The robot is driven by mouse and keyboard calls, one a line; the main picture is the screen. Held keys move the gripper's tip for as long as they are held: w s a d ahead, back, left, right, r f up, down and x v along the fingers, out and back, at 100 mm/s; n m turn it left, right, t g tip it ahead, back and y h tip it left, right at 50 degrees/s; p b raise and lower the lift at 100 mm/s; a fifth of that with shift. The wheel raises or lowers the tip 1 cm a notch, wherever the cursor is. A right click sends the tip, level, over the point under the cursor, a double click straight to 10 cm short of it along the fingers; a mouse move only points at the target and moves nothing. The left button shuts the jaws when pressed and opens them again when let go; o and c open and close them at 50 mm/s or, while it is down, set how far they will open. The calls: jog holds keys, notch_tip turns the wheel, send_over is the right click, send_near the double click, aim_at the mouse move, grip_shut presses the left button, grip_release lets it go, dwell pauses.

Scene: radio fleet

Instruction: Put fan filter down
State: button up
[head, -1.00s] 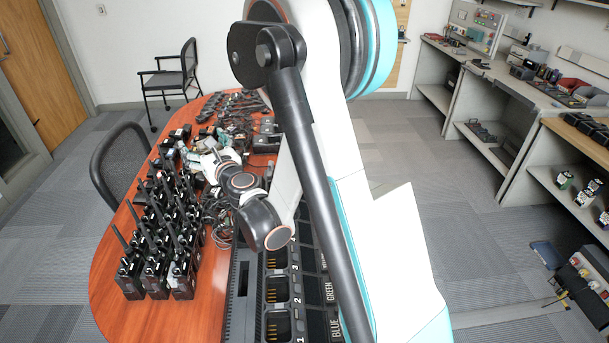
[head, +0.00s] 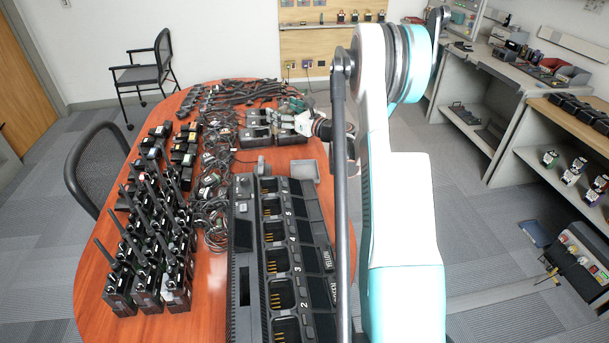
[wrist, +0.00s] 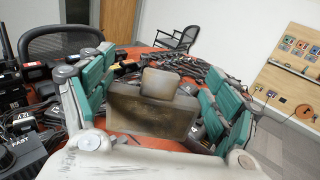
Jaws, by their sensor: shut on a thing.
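My gripper (head: 294,106), with teal finger pads, is over the far right part of the wooden table, near some black desk chargers. In the wrist view my gripper (wrist: 157,84) is shut on a dusty grey-brown rectangular piece, which I take to be the fan filter (wrist: 150,117). It sits between the teal fingers, with a smaller grey block shape at its upper edge. In the head view I cannot make out the filter clearly. Whether it touches the table is not clear.
Black desk chargers (head: 257,136) and a small grey tray (head: 303,171) lie below and near my gripper. A long multi-bay charger (head: 243,270), radios (head: 150,240) and tangled cables (head: 214,205) crowd the table (head: 95,290). An orange strip at its right edge is bare.

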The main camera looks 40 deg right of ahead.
jog(key=s+d+f, duration=0.1)
jog(key=s+d, duration=0.2)
jog(key=d, duration=0.3)
jog(key=b, duration=0.7)
send_over(305, 173)
notch_tip(305, 173, down, 20)
jog(key=shift+f, duration=0.25)
jog(key=shift+r, duration=0.1)
jog(key=o, duration=1)
jog(key=s+p, duration=0.1)
jog(key=s, duration=0.3)
jog(key=s+d+p, duration=0.1)
jog(key=s, duration=0.3)
jog(key=s+p, duration=0.1)
jog(key=s, duration=0.2)
jog(key=shift+s+d+p, duration=0.35)
jog(key=shift+s+p, duration=0.05)
